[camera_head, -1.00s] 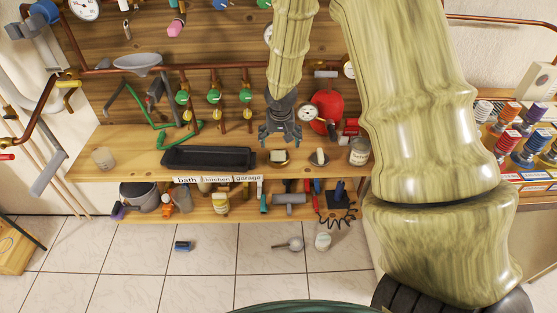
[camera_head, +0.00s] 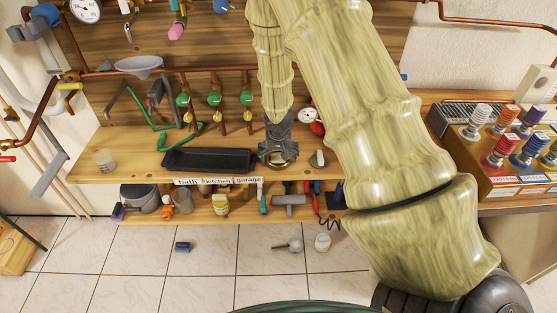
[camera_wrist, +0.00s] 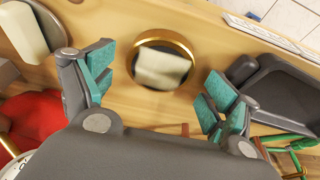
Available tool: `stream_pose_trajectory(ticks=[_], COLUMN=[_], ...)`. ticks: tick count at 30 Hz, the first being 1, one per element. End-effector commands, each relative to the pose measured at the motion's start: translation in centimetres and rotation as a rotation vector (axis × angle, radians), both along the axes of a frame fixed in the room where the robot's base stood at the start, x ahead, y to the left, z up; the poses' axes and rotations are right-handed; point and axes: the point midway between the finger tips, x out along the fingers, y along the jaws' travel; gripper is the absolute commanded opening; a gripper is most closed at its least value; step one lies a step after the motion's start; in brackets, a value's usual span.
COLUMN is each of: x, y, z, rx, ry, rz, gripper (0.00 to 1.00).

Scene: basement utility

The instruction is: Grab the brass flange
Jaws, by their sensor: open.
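The brass flange shows in the wrist view as a round gold-coloured ring (camera_wrist: 188,45) lying on the wooden bench, with a pale cream block-like piece (camera_wrist: 160,68) across its middle. In the head view the flange (camera_head: 283,166) is partly hidden by my gripper, between the black tray and a small pale-topped item. My gripper (camera_head: 278,150) is just above it. In the wrist view my gripper (camera_wrist: 158,92) is open, its green-padded fingers spread to either side and the ring in the gap, slightly beyond the fingertips. Nothing is held; I cannot tell whether the fingers touch the bench.
A black tray (camera_head: 208,159) stands close on the left. A pale-topped item (camera_head: 319,159) is close on the right, and a red rounded thing (camera_wrist: 40,120) is near my gripper in the wrist view. Green-handled valves (camera_head: 214,99) line the pipe behind. Labels (camera_head: 217,181) mark the shelf edge.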

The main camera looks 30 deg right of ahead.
Motion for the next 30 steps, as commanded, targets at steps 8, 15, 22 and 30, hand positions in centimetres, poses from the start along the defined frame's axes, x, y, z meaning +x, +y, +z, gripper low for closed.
stream_pose_trajectory(ticks=[8, 15, 22, 30], x=[0.5, 0.6, 0.6, 0.6], y=[-0.3, -0.3, -0.4, -0.4], z=[-2.0, -2.2, -2.2, -2.2], rx=[-0.001, 0.000, 0.000, -0.001], ry=[0.001, 0.000, 0.000, -0.001], rz=[0.000, 0.001, 0.000, 0.000], gripper=[0.88, 0.88, 0.60, 0.29])
